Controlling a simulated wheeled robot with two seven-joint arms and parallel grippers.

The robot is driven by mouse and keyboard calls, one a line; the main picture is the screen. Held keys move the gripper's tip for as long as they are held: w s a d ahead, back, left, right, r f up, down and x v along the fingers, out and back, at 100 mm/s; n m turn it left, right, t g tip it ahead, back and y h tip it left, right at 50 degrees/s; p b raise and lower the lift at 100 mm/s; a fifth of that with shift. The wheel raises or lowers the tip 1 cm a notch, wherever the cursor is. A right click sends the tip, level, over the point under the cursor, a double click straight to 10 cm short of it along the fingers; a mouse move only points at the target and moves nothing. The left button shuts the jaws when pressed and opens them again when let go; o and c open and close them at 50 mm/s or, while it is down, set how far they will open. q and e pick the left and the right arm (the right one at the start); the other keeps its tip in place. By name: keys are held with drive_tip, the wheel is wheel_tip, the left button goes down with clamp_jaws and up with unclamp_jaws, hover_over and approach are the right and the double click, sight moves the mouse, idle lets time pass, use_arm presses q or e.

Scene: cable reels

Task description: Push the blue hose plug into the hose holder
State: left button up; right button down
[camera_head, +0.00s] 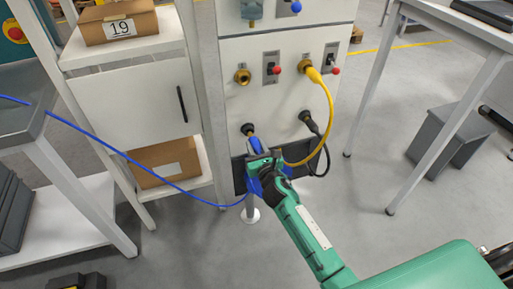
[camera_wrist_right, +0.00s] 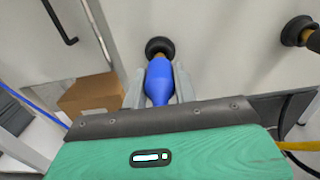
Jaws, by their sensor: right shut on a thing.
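The blue hose plug (camera_wrist_right: 158,82) is between the fingers of my right gripper (camera_head: 259,158), which is shut on it in front of the panel. Its brass tip points at the black round hose holder (camera_wrist_right: 159,47) and overlaps its lower edge in the right wrist view. The holder (camera_head: 247,129) is at the lower left of the white panel. I cannot tell how deep the tip sits in it. The blue hose (camera_head: 150,171) runs from the plug down and away to the left. My left gripper is not in view.
A yellow hose (camera_head: 329,110) and a black cable plug (camera_head: 311,124) hang on the panel, right of my right gripper. A white cabinet (camera_head: 140,105) with a box marked 19 (camera_head: 118,22) stands left. Tables stand at both sides.

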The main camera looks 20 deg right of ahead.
drive_tip(key=shift+w, duration=1)
drive_tip(key=c, duration=1)
unclamp_jaws()
